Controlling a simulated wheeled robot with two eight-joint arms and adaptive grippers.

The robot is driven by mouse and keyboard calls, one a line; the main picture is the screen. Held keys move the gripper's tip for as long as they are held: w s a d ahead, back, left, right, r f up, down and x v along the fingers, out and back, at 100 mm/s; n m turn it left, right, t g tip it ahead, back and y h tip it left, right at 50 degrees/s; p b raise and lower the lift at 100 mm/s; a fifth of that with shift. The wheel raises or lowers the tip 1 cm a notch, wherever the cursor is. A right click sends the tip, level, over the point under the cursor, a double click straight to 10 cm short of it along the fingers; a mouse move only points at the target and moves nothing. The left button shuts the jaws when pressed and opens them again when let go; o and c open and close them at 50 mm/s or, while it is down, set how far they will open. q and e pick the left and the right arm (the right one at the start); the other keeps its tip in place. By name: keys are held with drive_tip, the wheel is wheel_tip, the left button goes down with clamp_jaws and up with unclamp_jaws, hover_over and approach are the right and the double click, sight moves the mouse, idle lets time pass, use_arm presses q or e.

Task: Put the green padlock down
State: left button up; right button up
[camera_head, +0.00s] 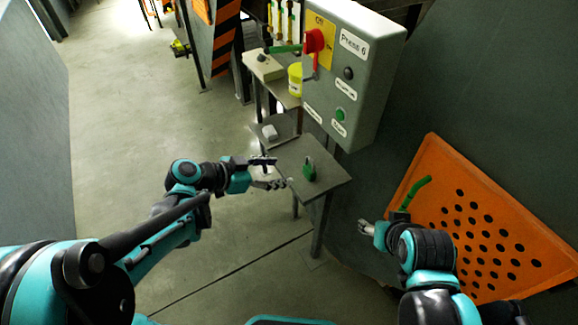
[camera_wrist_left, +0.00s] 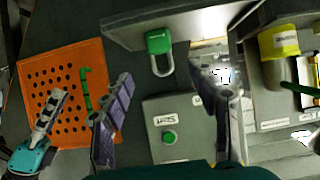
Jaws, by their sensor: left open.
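The green padlock (camera_head: 309,169) sits on the small grey table (camera_head: 330,180), its shackle showing. In the left wrist view the padlock (camera_wrist_left: 158,41) appears beyond and between my fingertips, with a visible gap to each finger. My left gripper (camera_head: 272,173) is open and empty, just left of the padlock at the table's left edge. Its two spread fingers also show in the left wrist view (camera_wrist_left: 163,80). My right gripper (camera_head: 366,228) is low in front of the orange panel, away from the padlock; its jaw opening is too small to judge.
A grey control box (camera_head: 350,75) with a red switch and a green button stands above the table. Behind are a yellow container (camera_head: 295,80) and a whitish block (camera_head: 269,131) on shelves. An orange perforated panel (camera_head: 480,225) with a green handle (camera_head: 414,192) is at right.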

use_arm(q)
drive_tip(key=s+a+n+y, duration=0.9)
drive_tip(key=s+n, duration=0.1)
drive_tip(key=s, duration=0.3)
drive_tip(key=shift+s+a+f+n+y, duration=0.15)
drive_tip(key=shift+f+n+y, duration=0.1)
drive_tip(key=shift+n+y, duration=0.15)
idle(1.8)
